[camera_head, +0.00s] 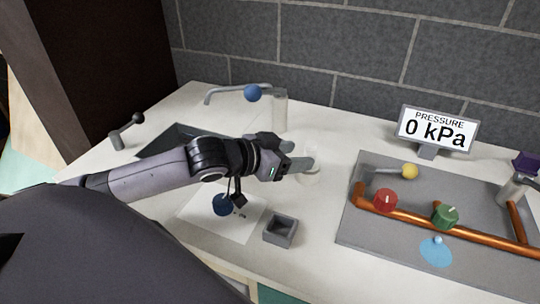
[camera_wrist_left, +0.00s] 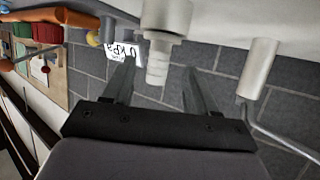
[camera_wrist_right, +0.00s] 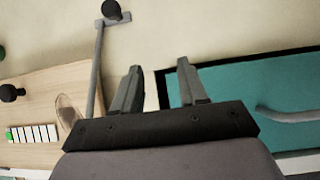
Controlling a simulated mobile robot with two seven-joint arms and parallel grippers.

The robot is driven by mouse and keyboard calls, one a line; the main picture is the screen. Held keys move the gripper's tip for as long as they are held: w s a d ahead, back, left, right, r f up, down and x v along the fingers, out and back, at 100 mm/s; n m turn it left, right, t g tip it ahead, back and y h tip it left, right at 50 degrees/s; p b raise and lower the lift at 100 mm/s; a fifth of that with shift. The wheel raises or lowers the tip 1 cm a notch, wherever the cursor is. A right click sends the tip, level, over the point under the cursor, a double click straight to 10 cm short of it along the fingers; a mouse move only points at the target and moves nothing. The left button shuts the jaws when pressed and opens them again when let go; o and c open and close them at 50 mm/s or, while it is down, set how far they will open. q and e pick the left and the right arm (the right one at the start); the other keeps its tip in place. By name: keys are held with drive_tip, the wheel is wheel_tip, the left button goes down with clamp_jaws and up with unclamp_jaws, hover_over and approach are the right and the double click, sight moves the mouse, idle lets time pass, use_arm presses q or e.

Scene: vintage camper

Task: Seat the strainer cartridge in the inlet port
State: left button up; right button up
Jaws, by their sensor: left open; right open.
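A pale stepped cylinder with a flange and a narrower ribbed end, which looks like the strainer cartridge (camera_head: 313,178), stands on the counter; in the left wrist view (camera_wrist_left: 157,62) its narrow end lies between the finger lines. My left gripper (camera_head: 302,157) is open around or just beside this narrow end; the left wrist view (camera_wrist_left: 158,85) shows a gap on both sides of it. I cannot tell which fitting is the inlet port. My right gripper (camera_wrist_right: 160,85) is open and empty, away from the counter items.
A pale post (camera_head: 280,112) stands behind the gripper near a blue-knobbed tap (camera_head: 253,92). A grey square box (camera_head: 280,231) and white sheet (camera_head: 195,215) lie in front. The grey pipe board (camera_head: 400,240) and pressure display (camera_head: 436,128), reading 0 kPa, are right.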

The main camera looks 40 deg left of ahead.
use_arm(q)
drive_tip(key=v, duration=0.6)
drive_tip(key=shift+s, duration=0.35)
drive_tip(key=shift+a+r, duration=0.1)
idle(0.5)
